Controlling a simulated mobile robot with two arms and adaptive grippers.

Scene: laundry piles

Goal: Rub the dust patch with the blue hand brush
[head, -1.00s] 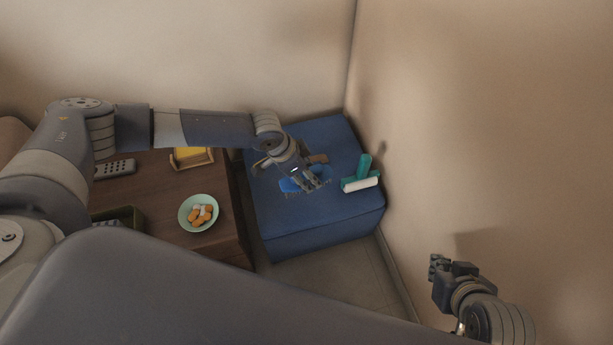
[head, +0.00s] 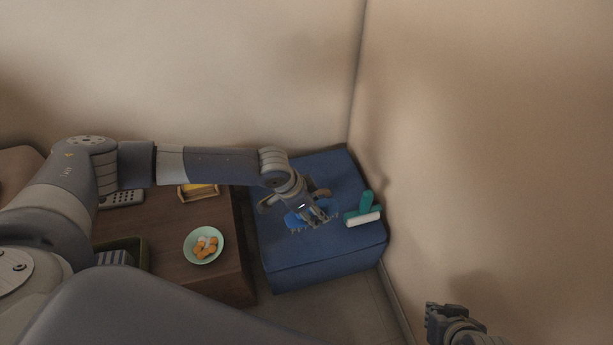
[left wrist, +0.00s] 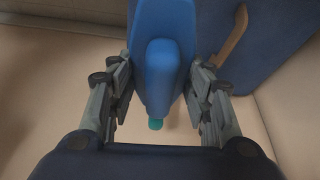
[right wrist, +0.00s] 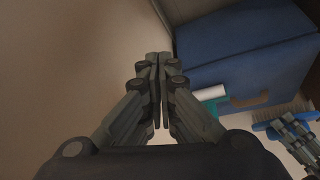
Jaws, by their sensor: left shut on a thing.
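The blue hand brush (head: 296,219) is over the top of the blue ottoman (head: 325,262), bristles towards the front edge. My left gripper (head: 318,213) is shut on its handle. The left wrist view shows the blue handle (left wrist: 162,75) between the two fingers, and the brush also shows in the right wrist view (right wrist: 272,125). I cannot tell whether the bristles touch the ottoman. No dust patch can be made out; the brush and gripper cover part of the top. My right gripper (right wrist: 157,90) is shut and empty, off to the right by the wall (head: 500,150).
A teal lint roller (head: 366,203) with a white roll lies right of the brush on the ottoman. The wooden table (head: 175,250) at left bears a bowl of food (head: 203,245), a remote (head: 122,198) and a yellow-filled tray (head: 198,191).

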